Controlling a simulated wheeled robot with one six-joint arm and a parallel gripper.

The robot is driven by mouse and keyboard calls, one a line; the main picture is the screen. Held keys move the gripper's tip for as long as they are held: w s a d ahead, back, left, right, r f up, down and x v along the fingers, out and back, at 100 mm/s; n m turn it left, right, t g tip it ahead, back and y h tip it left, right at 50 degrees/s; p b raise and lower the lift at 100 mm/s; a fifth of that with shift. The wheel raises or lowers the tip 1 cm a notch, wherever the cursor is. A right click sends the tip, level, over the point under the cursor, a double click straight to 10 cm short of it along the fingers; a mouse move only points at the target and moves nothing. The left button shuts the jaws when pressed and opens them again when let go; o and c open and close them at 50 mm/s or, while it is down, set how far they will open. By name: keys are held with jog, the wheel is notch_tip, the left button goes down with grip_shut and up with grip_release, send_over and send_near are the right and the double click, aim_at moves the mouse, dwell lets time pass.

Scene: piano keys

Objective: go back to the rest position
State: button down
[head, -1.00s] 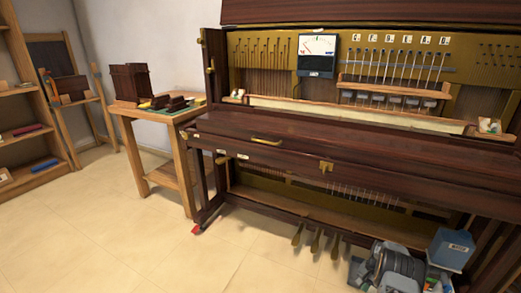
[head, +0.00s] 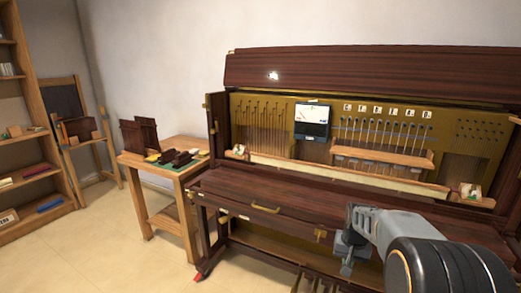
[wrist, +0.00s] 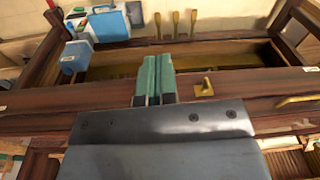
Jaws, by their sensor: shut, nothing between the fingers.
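My gripper (head: 345,265) is in the lower right of the head view, in front of the dark wooden piano (head: 270,205). In the wrist view its green-padded fingers (wrist: 154,72) are pressed together with nothing between them. Beyond them lies the piano's dark front rail (wrist: 60,122) with a brass latch (wrist: 205,87) just right of the fingers. I cannot tell the exact gap between fingers and rail. The keys do not show; the front lid appears closed.
A wooden side table (head: 160,186) with dark parts stands left of the piano. Shelves (head: 30,150) are at far left. The wrist view shows brass pedals (wrist: 175,22) and a blue box (wrist: 108,24) beyond the rail. Floor (head: 110,250) at left is clear.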

jog(key=s+a+r+n+t+p, duration=0.1)
jog(key=s+a+r+n+p, duration=0.1)
jog(key=s+a+r+p, duration=0.2)
jog(key=s+a+r+n+t+p, duration=0.1)
jog(key=s+a+r+p, duration=0.4)
jog(key=s+r+p, duration=0.4)
jog(key=shift+s+a+r+n+t+p, duration=0.2)
jog(key=shift+s+r+n+t+p, duration=0.15)
jog(key=shift+s+r, duration=3.4)
jog(key=shift+w+r, duration=0.9)
jog(key=shift+w, duration=0.05)
